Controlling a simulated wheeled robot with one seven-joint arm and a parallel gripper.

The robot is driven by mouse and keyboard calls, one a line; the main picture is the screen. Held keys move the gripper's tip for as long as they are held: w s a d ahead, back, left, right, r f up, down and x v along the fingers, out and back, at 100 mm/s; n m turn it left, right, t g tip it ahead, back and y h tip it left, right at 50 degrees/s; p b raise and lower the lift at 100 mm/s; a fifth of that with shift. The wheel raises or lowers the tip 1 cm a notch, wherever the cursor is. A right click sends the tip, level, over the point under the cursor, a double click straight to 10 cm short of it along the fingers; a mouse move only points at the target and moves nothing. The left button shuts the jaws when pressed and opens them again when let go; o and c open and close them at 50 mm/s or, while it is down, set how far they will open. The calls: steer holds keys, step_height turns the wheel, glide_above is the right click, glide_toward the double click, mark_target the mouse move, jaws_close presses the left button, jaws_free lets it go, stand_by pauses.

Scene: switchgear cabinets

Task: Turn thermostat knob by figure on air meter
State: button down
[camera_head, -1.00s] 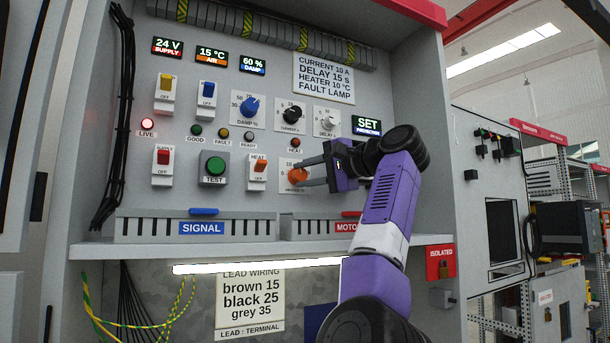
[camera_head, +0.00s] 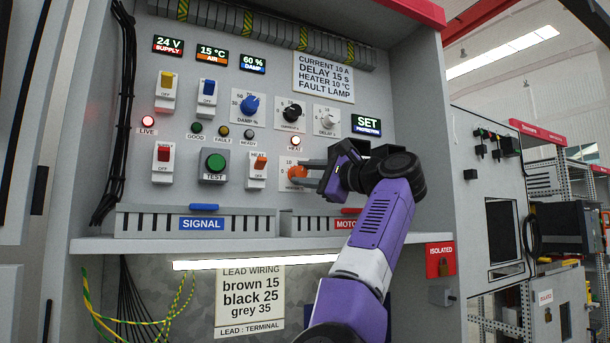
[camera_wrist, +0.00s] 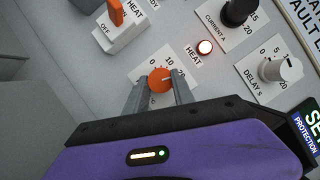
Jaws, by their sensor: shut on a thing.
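The orange thermostat knob (camera_head: 296,172) is on the panel, on a white scale plate. In the wrist view the knob (camera_wrist: 160,79) sits between my two fingers, with the figures 0, 10 and 20 around it. My gripper (camera_head: 304,171) is shut on the knob, one finger on each side, as the wrist view also shows (camera_wrist: 159,86). The exact pointer setting is too small to read surely. The air meter (camera_head: 212,55) reads 15 °C. The HEAT lamp (camera_head: 295,141) above the knob is lit, also in the wrist view (camera_wrist: 205,47).
The orange HEAT switch (camera_head: 258,168) is just left of the knob. The black current knob (camera_head: 291,111) and white delay knob (camera_head: 327,120) are above. A note plate (camera_head: 323,77) reads HEATER 10 °C. A ledge with grey ducts (camera_head: 250,225) runs below.

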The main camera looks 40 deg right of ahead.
steer(key=shift+d+f, duration=0.1)
steer(key=c, duration=1.1)
jaws_free()
steer(key=shift+o, duration=0.2)
steer(key=s+b, duration=0.1)
steer(key=s, duration=0.1)
steer(key=s+f+b, duration=0.1)
steer(key=s, duration=0.2)
steer(key=s+b, duration=0.1)
steer(key=s, duration=0.1)
steer(key=shift+s+d+f, duration=0.15)
steer(key=shift+s+d, duration=0.1)
steer(key=shift+s, duration=0.05)
